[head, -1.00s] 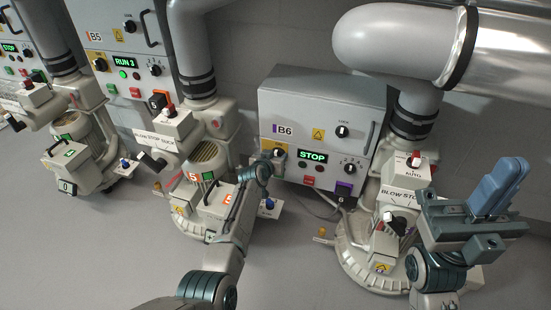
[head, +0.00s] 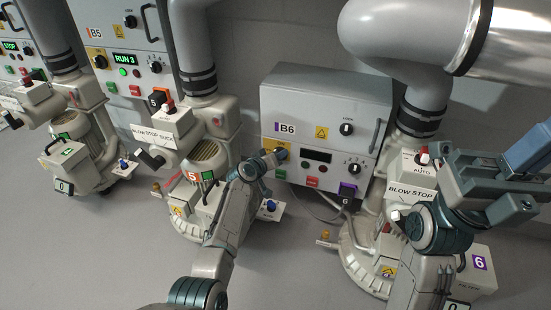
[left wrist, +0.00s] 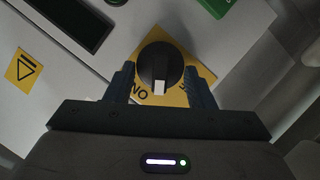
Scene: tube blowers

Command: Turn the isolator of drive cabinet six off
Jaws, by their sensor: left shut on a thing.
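Drive cabinet B6 (head: 300,105) is a grey box on the wall. Its isolator is a black rotary knob on a yellow plate (head: 267,144) at the cabinet's lower left. In the left wrist view, the knob (left wrist: 160,62) sits between my two fingers, its white mark pointing toward my gripper, between the ON lettering and a partly hidden label. My left gripper (head: 277,155) is shut on the knob; it also shows in the left wrist view (left wrist: 162,85). The cabinet's display (head: 316,155) is dark. My right gripper (head: 535,150) is at the right edge, partly cut off, away from the cabinet.
Cabinet B5 (head: 120,30) shows RUN 3. Blower 5 (head: 208,160) stands beside my left arm. The blower labelled 6 (head: 365,245) stands right of B6, partly behind my right arm. A large pipe (head: 390,45) hangs overhead. The front floor is clear.

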